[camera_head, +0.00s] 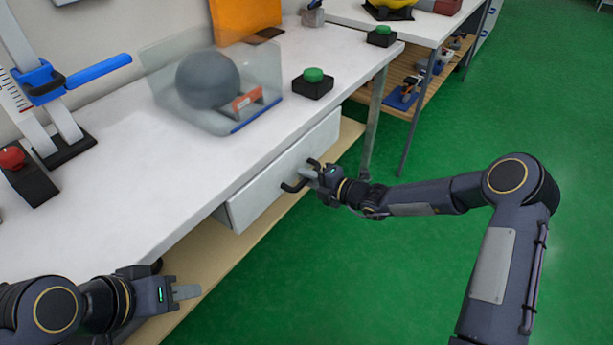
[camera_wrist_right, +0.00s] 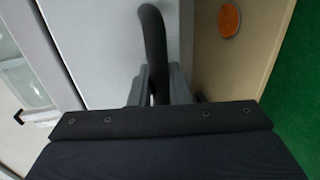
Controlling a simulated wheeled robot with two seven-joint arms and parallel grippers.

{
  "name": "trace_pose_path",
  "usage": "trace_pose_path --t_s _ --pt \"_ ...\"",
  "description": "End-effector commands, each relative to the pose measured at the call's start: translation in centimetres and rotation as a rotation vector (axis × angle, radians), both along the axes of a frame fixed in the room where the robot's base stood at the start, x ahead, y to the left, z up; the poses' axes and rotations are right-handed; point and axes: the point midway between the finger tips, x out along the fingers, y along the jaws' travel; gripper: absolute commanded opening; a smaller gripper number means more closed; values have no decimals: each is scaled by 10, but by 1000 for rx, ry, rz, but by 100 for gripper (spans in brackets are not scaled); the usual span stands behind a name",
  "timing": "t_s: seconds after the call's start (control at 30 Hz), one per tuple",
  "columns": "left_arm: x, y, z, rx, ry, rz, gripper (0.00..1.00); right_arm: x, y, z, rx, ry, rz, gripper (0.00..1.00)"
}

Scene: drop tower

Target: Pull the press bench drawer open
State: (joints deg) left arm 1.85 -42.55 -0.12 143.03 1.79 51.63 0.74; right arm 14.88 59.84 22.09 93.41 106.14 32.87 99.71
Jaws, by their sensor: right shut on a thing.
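The press bench drawer (camera_head: 264,190) is a pale box front under the white bench top. A black bar handle (camera_head: 293,187) stands out from its front. My right gripper (camera_head: 311,175) is at the drawer front, shut on the handle. In the right wrist view the dark handle (camera_wrist_right: 153,35) runs down between the two grey fingers (camera_wrist_right: 157,88). The drawer sits close under the bench top; I cannot tell exactly how far out it stands. My left gripper (camera_head: 186,292) is low at the left, apart from the drawer; its finger gap does not show.
The bench top (camera_head: 150,185) bears a clear guard with a grey ball (camera_head: 208,79), a green button (camera_head: 313,75), a red button box (camera_head: 22,172) and a blue-handled press (camera_head: 98,71). A tan lower shelf (camera_head: 225,256) lies below. Green floor is clear at the right.

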Motion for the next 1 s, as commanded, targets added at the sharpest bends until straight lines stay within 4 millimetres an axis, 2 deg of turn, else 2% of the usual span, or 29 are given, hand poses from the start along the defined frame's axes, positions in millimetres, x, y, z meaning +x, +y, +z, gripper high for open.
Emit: trace_pose_path --t_s 0.27,0.7,1.0 --pt "0 0 24 0 0 0 36 -26 -36 4 -2 6 -4 0" --pt "0 0 75 0 0 0 36 -97 -133 4 -2 8 -5 0" --pt "0 0 95 0 0 0 36 -139 -190 2 -2 4 -2 0"
